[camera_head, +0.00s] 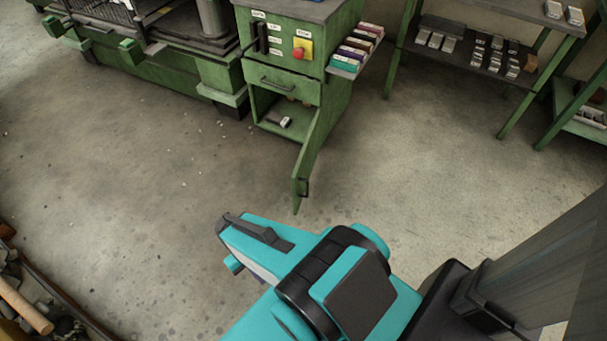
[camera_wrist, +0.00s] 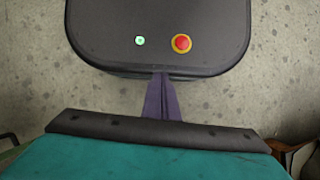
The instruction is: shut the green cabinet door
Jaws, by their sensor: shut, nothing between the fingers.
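The green cabinet (camera_head: 292,55) stands at the top middle of the head view. Its door (camera_head: 311,150) hangs wide open, hinged at the cabinet's right side and swung out toward me, seen nearly edge-on. A dark handle (camera_head: 304,187) shows near the door's free edge. The lower compartment is exposed, with a small object (camera_head: 286,122) inside. My gripper is shut and empty; its purple-grey fingers show in the wrist view (camera_wrist: 161,92). In the head view my teal wrist is nearer to me than the door, apart from it, and mostly hides the fingers. The wrist view shows no door.
A closed drawer (camera_head: 283,88) and a red button (camera_head: 298,53) are above the opening. A side shelf with colored boxes (camera_head: 357,48) juts out at the cabinet's right. A green machine (camera_head: 160,70) stands left, a rack (camera_head: 475,55) right. The concrete floor between is clear.

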